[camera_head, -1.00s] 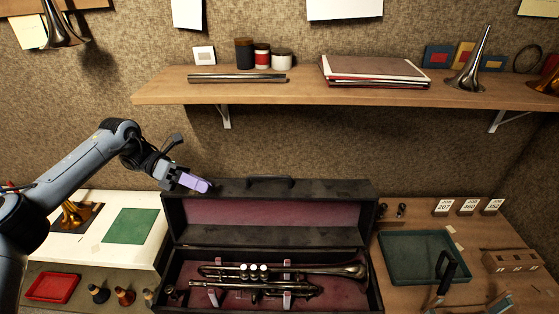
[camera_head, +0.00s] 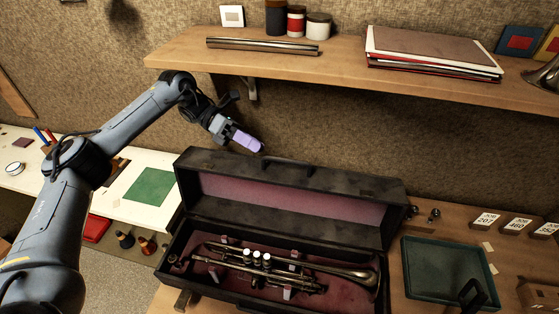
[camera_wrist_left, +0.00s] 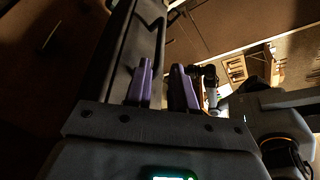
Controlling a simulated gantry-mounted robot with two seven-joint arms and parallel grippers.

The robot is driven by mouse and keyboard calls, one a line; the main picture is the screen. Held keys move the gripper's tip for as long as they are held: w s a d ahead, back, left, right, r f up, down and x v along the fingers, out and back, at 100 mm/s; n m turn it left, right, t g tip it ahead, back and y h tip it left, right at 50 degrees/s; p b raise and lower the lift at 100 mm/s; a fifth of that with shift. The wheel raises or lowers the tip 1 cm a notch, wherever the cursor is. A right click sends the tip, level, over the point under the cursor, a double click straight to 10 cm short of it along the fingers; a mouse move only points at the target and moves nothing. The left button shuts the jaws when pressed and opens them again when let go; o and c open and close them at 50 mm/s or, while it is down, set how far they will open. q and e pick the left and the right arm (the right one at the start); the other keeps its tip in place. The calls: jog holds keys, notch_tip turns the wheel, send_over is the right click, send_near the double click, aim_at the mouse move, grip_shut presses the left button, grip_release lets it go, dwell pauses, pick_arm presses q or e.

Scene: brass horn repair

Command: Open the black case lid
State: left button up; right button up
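The black case (camera_head: 280,205) stands on the bench with its lid (camera_head: 300,212) raised and leaning back, showing the maroon lining. A trumpet (camera_head: 265,262) lies in the case base. The lid's handle (camera_head: 288,162) is on its upper edge. My left gripper (camera_head: 250,143), with purple fingers, is just above and behind the lid's upper edge, left of the handle. In the left wrist view its two fingers (camera_wrist_left: 164,85) are apart with a gap and nothing held between them. A dark long edge runs behind them. My right gripper is not clearly visible.
A wooden shelf (camera_head: 340,68) with folders and jars overhangs the back. A green tray (camera_head: 410,270) with a dark item in it and job cards (camera_head: 484,220) are at the right. A green mat (camera_head: 150,187) lies on the white bench at the left.

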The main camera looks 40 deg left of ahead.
aim_at(279, 160)
pick_arm(q)
jog(key=p+x, duration=0.1)
jog(key=x, duration=0.5)
jog(key=shift+w+d+f, duration=0.1)
jog(key=shift+d, duration=0.3)
jog(key=shift+w+d+f+p, duration=0.15)
jog(key=shift+d+f+p, duration=0.15)
jog(key=shift+d, duration=0.35)
jog(key=shift+c, duration=0.3)
grip_shut()
